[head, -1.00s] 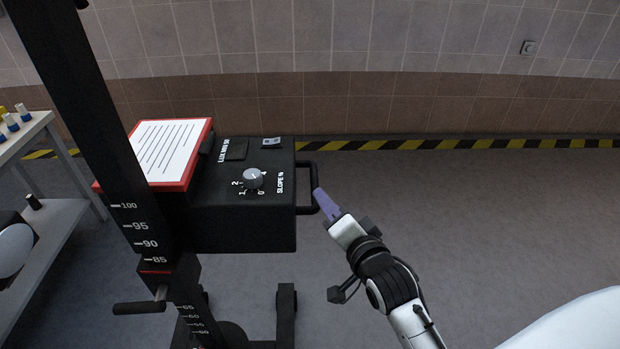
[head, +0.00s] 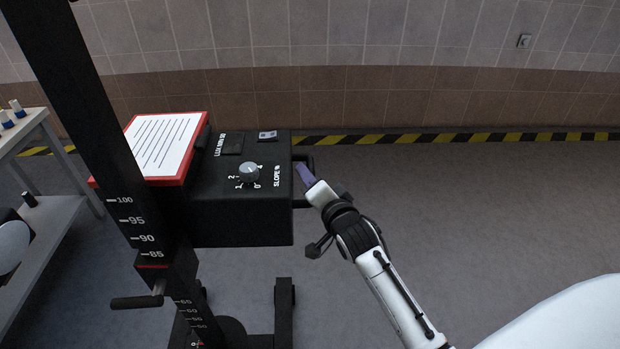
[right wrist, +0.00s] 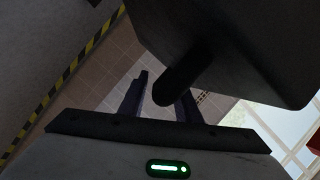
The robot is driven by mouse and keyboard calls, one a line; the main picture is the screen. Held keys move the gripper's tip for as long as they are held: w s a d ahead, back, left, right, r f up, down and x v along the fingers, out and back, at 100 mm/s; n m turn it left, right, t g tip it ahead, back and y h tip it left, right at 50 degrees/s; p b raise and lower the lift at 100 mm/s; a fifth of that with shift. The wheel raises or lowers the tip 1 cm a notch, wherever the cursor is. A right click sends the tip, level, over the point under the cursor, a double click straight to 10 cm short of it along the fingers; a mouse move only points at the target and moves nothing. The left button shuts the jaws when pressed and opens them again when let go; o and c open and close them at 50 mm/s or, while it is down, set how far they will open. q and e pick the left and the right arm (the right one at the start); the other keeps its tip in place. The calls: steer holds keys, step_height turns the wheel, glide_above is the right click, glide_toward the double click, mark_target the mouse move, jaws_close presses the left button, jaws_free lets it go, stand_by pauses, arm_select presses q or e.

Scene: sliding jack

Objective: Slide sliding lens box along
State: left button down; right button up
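The black lens box (head: 238,220) is mounted on a dark upright post with a height scale. Its top has a dial (head: 249,173) and a "SLOPE %" label. A black loop handle (head: 303,158) sticks out of its right side. My right gripper (head: 306,174) is at this handle, one purple finger showing in the head view. In the right wrist view the gripper's fingers (right wrist: 160,102) stand apart, with the dark handle bar (right wrist: 178,84) between or just in front of them. Contact cannot be told. My left gripper is not in view.
A red-framed sheet (head: 160,146) lies left of the dial. A crank (head: 138,302) sits low on the post (head: 82,103). A grey shelf table (head: 40,215) stands at the left. The floor to the right is clear up to the striped wall edge.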

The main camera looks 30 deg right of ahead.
jaws_close()
steer(key=shift+f, duration=0.1)
